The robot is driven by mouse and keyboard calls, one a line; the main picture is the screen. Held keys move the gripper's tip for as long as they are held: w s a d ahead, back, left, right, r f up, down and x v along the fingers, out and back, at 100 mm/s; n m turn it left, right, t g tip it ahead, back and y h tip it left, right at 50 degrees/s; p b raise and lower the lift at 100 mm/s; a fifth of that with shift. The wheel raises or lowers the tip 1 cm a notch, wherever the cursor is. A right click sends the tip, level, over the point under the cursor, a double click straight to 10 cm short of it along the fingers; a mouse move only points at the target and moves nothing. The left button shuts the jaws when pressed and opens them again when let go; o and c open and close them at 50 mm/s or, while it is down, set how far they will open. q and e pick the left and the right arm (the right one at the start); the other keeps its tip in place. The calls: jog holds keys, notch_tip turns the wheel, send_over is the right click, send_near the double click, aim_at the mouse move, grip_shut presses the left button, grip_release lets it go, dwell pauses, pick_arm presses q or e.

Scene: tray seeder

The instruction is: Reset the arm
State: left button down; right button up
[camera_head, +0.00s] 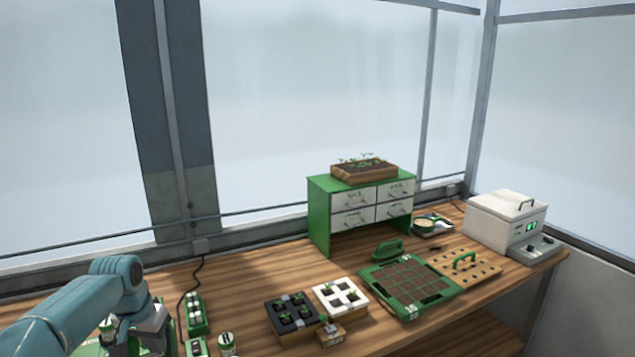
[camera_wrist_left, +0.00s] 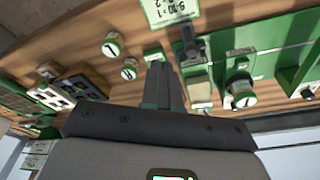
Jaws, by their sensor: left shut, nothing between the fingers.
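My left arm comes in at the lower left of the head view, over the left end of the wooden bench. Its gripper (camera_head: 148,342) points down near the bottom edge, partly hidden by the arm's own links. In the left wrist view the gripper (camera_wrist_left: 163,82) has its two fingers together with nothing between them. They sit above the bench, near small white-and-green labelled jars (camera_wrist_left: 128,70). I cannot tell whether the fingers touch anything. My right gripper does not show in either view.
Bare wood lies before the cabinet.

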pick_arm(q)
jog(key=s+d+f+h+b, duration=0.15)
jog(key=d+f, duration=0.25)
jog(key=f, duration=0.4)
jog(key=s+d+f+g, duration=0.1)
jog(key=s+d+f, duration=0.2)
jog(key=d+f, duration=0.3)
jog(key=s+d+f+h, duration=0.1)
jog(key=s+d+f, duration=0.2)
jog(key=f, duration=0.6)
jog(key=s+d+f+n, duration=0.1)
jog(key=s+d+f, duration=0.2)
jog(key=s, duration=0.5)
jog(key=s+d+f+n+h+b, duration=0.1)
jog(key=s+d+f, duration=0.2)
jog(key=s, duration=0.5)
jog(key=s+d+f+g+b, duration=0.1)
jog(key=s+d+f, duration=0.2)
jog(key=s, duration=0.5)
jog(key=shift+f+n, duration=0.4)
jog(key=shift+f, duration=0.1)
